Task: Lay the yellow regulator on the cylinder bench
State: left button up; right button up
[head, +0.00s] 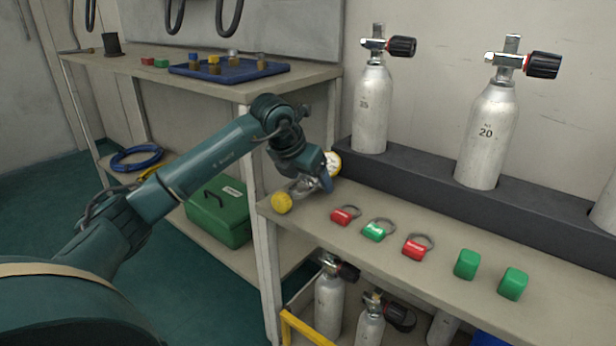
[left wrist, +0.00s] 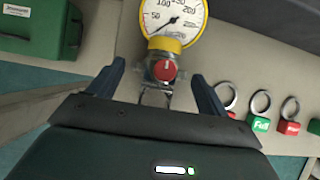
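The yellow regulator (head: 281,203) is at the near left end of the cylinder bench (head: 390,262), with its yellow knob at the bench edge. Its silver body and white gauge (head: 332,163) are partly hidden behind my left gripper (head: 318,184). In the left wrist view the regulator's yellow-rimmed gauge (left wrist: 173,22) and red knob (left wrist: 164,70) show just beyond my left gripper (left wrist: 157,72). Its fingers are spread apart, with visible gaps on both sides of the regulator. It appears to lie on the bench top. My right gripper is not in view.
Red and green tags (head: 373,231) and green blocks (head: 467,264) lie along the bench, right of the regulator. Silver cylinders (head: 489,135) stand in a dark rack behind. A blue tray (head: 240,76) is on the back-left table; a green case (head: 218,212) sits below.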

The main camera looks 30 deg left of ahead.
pick_arm(q)
jog(key=shift+o, duration=1.2)
jog(key=shift+f, duration=0.2)
jog(key=shift+p+v, duration=0.5)
jog(key=shift+v, duration=0.65)
jog(key=shift+p+v, duration=0.35)
jog(key=shift+v, duration=0.55)
jog(key=p+v, duration=0.2)
jog(key=v, duration=0.7)
jog(key=shift+p, duration=0.35)
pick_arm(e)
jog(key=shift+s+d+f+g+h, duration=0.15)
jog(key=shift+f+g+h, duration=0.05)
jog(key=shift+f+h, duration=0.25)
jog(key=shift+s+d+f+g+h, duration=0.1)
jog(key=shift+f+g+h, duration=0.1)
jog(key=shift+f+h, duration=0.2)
pick_arm(q)
jog(key=shift+s+r, duration=0.1)
jog(key=shift+r, duration=0.05)
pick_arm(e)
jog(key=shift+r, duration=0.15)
